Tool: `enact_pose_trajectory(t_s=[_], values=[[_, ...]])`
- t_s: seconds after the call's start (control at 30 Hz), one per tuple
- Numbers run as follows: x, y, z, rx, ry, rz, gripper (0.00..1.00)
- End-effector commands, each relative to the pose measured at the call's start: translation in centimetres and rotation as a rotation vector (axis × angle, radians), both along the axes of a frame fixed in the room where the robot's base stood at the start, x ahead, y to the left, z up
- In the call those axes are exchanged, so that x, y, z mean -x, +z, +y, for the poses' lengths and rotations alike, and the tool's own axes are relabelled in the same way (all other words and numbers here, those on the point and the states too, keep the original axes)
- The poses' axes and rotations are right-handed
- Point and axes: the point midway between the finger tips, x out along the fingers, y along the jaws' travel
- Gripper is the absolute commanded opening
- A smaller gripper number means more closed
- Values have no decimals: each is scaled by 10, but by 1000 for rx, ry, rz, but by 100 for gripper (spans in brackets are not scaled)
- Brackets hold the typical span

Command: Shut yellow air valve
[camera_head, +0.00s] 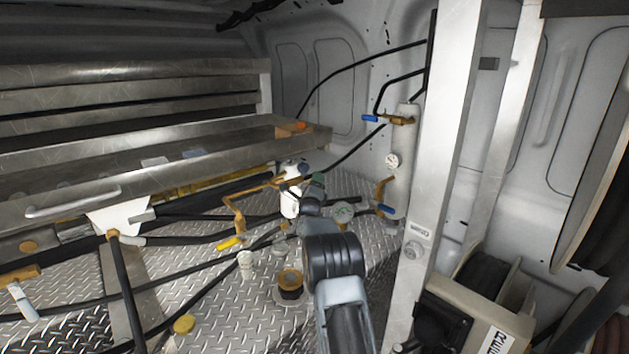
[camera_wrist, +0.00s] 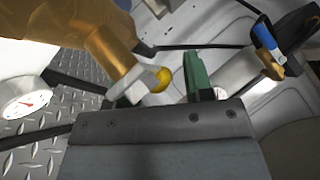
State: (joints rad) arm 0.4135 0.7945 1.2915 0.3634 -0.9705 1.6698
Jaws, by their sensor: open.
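A brass pipe (camera_head: 237,207) with a yellow handle (camera_head: 228,243) at its lower end shows left of my arm in the head view. In the wrist view, a brass fitting (camera_wrist: 100,35) comes down from the upper left to a silver piece with a rounded yellow tip (camera_wrist: 163,78). I cannot tell for sure whether this tip is the same yellow handle. My gripper (camera_wrist: 160,86) is open, with green fingers on either side of the yellow tip in the picture. Contact is not visible. In the head view my arm hides most of the gripper.
A white cylinder (camera_head: 290,203) stands beside the brass pipe; a gauge (camera_wrist: 25,103) shows at left in the wrist view. Blue-handled valves (camera_head: 371,118) are on the wall. Black hoses cross the diamond-plate floor. A metal post (camera_head: 440,150) rises at right, a metal shelf (camera_head: 90,195) at left.

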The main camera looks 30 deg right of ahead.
Motion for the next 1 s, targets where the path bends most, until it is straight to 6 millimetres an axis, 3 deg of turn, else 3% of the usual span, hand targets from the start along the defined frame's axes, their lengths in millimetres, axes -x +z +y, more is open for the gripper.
enact_pose_trajectory(t_s=[0.4,0.87,1.0], values=[[-2,1,-2,1,0,1,46],[-2,1,-2,0,0,0,2],[-2,1,-2,1,1,0,0]])
